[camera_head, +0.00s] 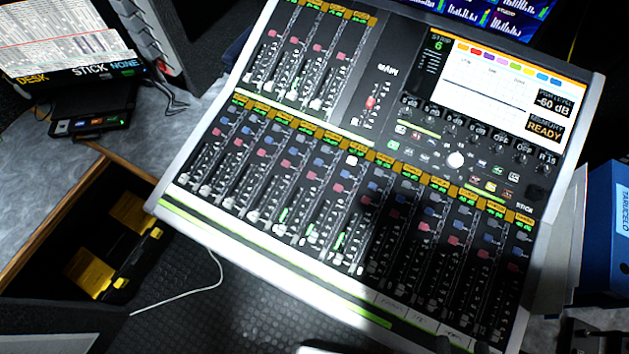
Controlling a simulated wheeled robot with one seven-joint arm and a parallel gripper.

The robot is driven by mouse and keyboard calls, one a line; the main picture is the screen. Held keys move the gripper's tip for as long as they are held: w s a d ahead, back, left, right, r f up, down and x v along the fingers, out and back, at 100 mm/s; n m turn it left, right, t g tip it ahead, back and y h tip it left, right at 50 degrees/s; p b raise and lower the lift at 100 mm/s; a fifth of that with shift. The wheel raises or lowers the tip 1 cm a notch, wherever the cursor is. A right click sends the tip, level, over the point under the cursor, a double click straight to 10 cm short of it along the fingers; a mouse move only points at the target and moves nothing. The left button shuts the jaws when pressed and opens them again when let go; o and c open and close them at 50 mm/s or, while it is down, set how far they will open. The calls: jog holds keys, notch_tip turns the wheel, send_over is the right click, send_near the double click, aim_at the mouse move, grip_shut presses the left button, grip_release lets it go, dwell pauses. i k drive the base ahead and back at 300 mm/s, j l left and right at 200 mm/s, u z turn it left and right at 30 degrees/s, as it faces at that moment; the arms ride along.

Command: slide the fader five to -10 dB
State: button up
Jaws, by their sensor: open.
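The mixing console (170,203) lies tilted across the picture, with a long lower bank of fader strips and a shorter upper bank. Counted from the left in the lower bank, the fifth fader (279,229) seems to have its cap near the bottom of its slot, with green marks beside it. The strip numbers and dB scale are too small to read, so I cannot confirm which fader is five. A dark shadow falls over the middle-right strips.
The console screen (510,85) is at the top right, with a white knob (456,159) below it. A blue binder (607,235) stands right of the console. At left are an open wooden drawer (60,222) with a black and yellow case, and papers (60,38).

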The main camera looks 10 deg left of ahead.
aim_at(281, 230)
jog(key=u, duration=0.9)
